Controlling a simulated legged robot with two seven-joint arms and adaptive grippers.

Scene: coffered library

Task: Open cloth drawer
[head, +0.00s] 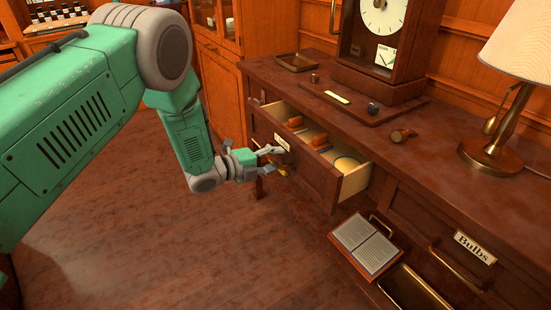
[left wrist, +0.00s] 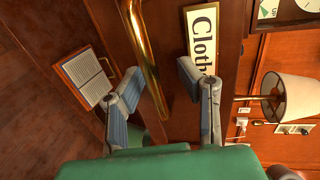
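The cloth drawer (head: 322,180) stands pulled out from the dark wooden cabinet in the head view, with several small items inside. Its white label, reading "Cloth" as far as it shows, is in the left wrist view (left wrist: 203,38). My left gripper (head: 275,160) is at the drawer front, by the label. In the left wrist view, its two fingers (left wrist: 160,88) are spread apart. The brass handle (left wrist: 144,45) runs between them, nearer the left finger; I cannot tell whether they touch. My right gripper is in neither view.
A clock (head: 384,30), a small tray (head: 296,62) and a lamp (head: 500,125) stand on the cabinet top. A drawer labelled "Bulbs" (head: 470,247) is at the lower right, shut. The floor (head: 130,220) at left is clear.

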